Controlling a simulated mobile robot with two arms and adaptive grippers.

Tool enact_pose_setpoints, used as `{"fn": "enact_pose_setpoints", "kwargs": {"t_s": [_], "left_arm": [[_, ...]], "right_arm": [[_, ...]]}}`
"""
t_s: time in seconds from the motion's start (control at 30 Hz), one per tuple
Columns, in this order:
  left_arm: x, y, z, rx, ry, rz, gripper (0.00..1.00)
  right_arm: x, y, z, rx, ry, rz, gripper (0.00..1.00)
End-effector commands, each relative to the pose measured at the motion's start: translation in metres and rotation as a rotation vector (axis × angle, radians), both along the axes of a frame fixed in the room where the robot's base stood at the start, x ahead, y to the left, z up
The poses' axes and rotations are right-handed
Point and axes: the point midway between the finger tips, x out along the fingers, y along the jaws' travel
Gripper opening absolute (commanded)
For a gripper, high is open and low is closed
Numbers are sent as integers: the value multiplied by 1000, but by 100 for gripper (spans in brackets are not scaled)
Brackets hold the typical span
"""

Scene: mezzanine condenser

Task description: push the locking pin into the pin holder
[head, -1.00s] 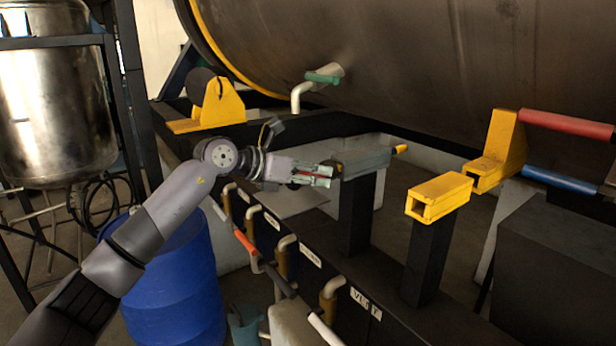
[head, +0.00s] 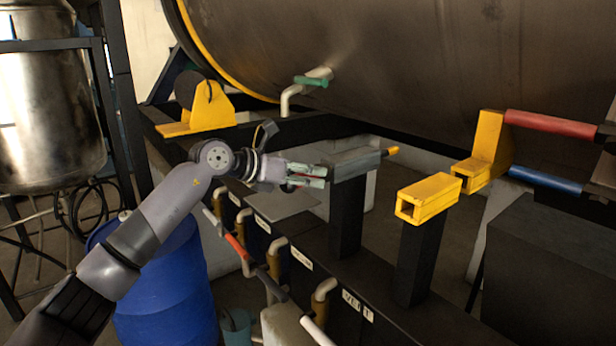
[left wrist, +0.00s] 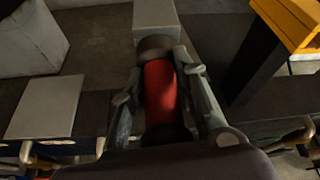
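The locking pin shows as a red handle (left wrist: 160,88) with a dark collar in the left wrist view, and as a yellow tip (head: 393,150) in the head view. It runs through a grey block (head: 355,164) on a black post. My left gripper (head: 308,177) is at the block's left end, its fingers on both sides of the red handle and apparently shut on it. It also shows in the left wrist view (left wrist: 160,80). The pin holder (head: 430,196) is a yellow hollow block on another post, across a gap from the yellow tip. My right gripper is not in view.
A yellow bracket (head: 490,150) stands behind the holder, near red (head: 552,123) and blue (head: 545,180) handles. Pipes and valve handles (head: 235,246) line the frame below my arm. A blue barrel (head: 165,285) stands below. The large tank (head: 420,65) fills the back.

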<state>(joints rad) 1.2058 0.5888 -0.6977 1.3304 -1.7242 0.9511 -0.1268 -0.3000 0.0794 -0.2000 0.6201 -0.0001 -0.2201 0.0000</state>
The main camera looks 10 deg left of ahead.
Motion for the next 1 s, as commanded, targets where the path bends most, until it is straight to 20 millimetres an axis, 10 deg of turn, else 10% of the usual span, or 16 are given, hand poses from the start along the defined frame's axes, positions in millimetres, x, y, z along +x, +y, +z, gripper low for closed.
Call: {"fn": "enact_pose_setpoints", "kwargs": {"t_s": [0.67,1.0], "left_arm": [[-2,3,-2,5,6,1,50],[-42,44,22,5,2,3,50]], "right_arm": [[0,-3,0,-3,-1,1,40],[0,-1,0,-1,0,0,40]]}}
